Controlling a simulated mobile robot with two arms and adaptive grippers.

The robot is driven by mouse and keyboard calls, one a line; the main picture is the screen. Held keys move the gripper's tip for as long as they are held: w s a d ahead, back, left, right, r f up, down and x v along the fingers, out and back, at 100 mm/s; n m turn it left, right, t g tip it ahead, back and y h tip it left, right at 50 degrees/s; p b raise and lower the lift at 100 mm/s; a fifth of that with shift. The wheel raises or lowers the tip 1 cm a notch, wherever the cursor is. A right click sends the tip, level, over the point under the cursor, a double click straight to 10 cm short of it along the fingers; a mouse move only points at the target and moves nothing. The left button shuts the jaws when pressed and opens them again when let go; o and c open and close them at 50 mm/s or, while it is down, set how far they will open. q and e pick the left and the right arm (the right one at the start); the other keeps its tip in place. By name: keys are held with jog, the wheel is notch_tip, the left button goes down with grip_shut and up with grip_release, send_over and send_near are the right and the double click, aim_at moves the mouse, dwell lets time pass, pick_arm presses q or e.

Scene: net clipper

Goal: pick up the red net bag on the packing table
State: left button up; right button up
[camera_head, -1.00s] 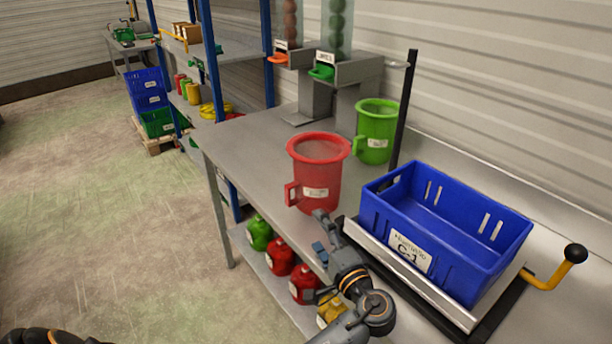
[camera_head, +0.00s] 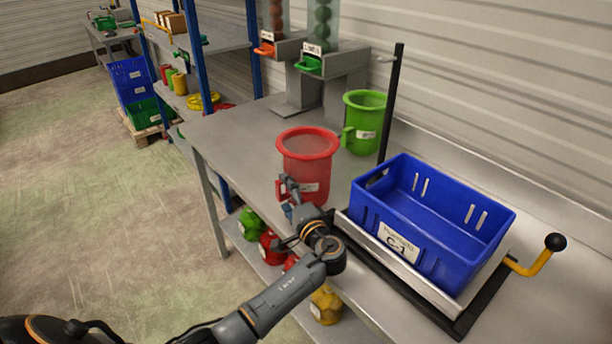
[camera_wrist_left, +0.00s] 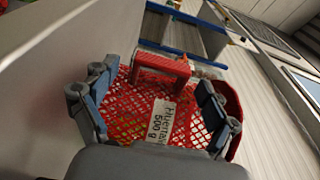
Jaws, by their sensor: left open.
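The red net bag (camera_head: 308,160) stands upright on the packing table (camera_head: 232,138), with a wide rim, a white label and a handle on its left side. In the left wrist view its red mesh (camera_wrist_left: 128,112), label and handle (camera_wrist_left: 160,68) lie between the fingers. My left gripper (camera_head: 287,196) is open at the near side of the bag, by the handle, and covers part of the bag's lower front. The left wrist view shows its two fingers (camera_wrist_left: 153,85) spread on either side; I cannot tell whether they touch the bag. My right gripper is not in view.
A blue crate (camera_head: 447,243) on a metal stand is close to the right of the bag. A green net bag (camera_head: 364,108) stands behind. A dark post (camera_head: 392,100) rises by the crate. Several coloured bags lie on the shelf below. The table's left part is clear.

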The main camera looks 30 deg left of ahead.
pick_arm(q)
jog(key=x, duration=0.2)
jog(key=shift+w+a, duration=0.15)
jog(key=shift+a, duration=0.2)
jog(key=shift+d, duration=0.1)
jog(key=c, duration=1.1)
jog(key=shift+o, duration=0.2)
jog(key=shift+r, duration=0.1)
